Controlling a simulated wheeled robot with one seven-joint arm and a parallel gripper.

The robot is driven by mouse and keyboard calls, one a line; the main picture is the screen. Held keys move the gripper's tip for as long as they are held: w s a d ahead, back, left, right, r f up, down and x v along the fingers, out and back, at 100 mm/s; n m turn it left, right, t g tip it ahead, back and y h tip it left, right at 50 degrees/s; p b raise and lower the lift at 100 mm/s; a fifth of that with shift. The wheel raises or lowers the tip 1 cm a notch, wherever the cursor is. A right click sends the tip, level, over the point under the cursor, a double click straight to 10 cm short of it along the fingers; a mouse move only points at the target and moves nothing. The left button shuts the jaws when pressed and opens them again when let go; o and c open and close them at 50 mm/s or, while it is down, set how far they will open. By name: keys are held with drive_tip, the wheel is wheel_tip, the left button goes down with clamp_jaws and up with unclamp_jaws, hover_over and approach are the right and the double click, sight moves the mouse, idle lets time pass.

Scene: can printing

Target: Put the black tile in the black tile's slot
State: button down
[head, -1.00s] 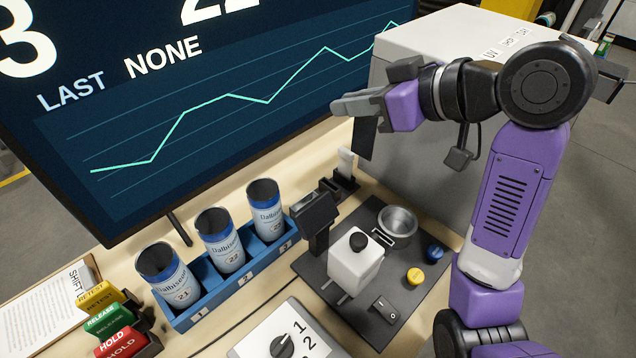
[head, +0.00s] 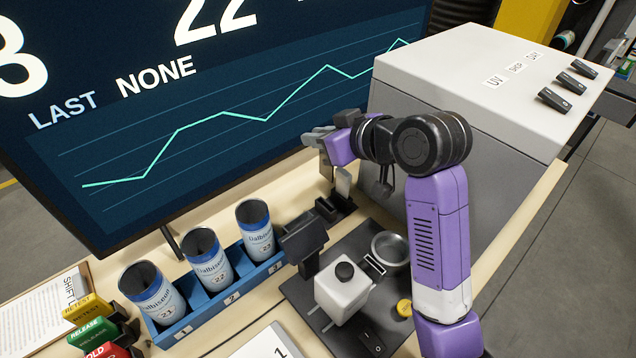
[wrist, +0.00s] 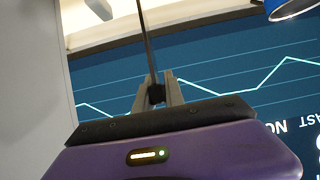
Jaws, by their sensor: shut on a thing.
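My gripper (head: 318,138) is shut on the black tile at the back of the bench, in front of the screen. In the wrist view the black tile (wrist: 145,45) shows edge-on as a thin dark line from between the fingers (wrist: 158,92). In the head view the tile (head: 326,165) hangs below the fingers, mostly hidden. A small black holder (head: 328,210) stands just below it, with a white tile (head: 342,183) upright in it. I cannot tell whether the black tile touches the holder; its slot is not clearly visible.
The large screen (head: 220,140) is close behind my gripper, and a grey box with switches (head: 470,75) stands to the right. A blue rack (head: 225,292) of three cans is at the left. A dark mat (head: 310,290) with a white bottle and metal cup is in front.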

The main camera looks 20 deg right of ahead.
wheel_tip(320, 180, down, 12)
drive_tip(key=shift+r, duration=0.1)
idle(0.4)
drive_tip(key=c, duration=1.4)
unclamp_jaws()
drive_tip(key=shift+f, duration=0.2)
drive_tip(key=shift+r, duration=0.1)
drive_tip(key=shift+s+d+r, duration=0.1)
drive_tip(key=shift+s, duration=0.05)
drive_tip(key=v, duration=1.1)
drive_tip(key=shift+s+r, duration=0.2)
drive_tip(key=shift+s, duration=0.15)
